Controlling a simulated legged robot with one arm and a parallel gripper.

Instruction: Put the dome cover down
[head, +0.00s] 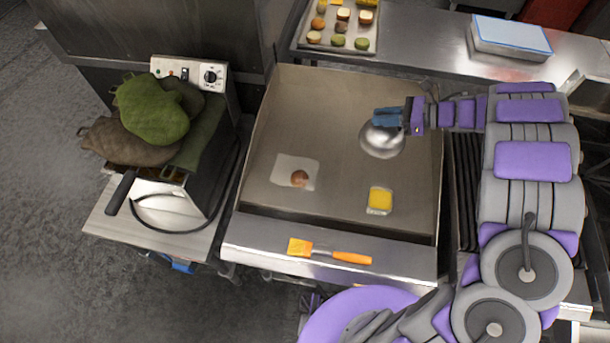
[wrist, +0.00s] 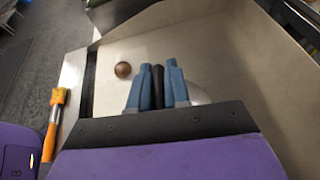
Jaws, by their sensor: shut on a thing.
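The dome cover (head: 383,141) is a shiny round metal dome at the right side of the griddle (head: 335,120) in the head view. My gripper (head: 389,116), with blue fingers, is at the top of the dome and shut on it. In the wrist view, the blue fingers (wrist: 158,82) close around a dark handle (wrist: 158,85), and a pale piece of the dome (wrist: 199,96) shows beside them. Most of the dome is hidden there behind the gripper. I cannot tell whether the dome's rim touches the griddle.
A brown round item (head: 299,178) lies on a pale square on the griddle. A yellow block (head: 380,200) sits front right. An orange brush (head: 330,251) lies on the front ledge. A fryer with green mitts (head: 153,110) stands left, a food tray (head: 340,47) behind. The griddle's middle is clear.

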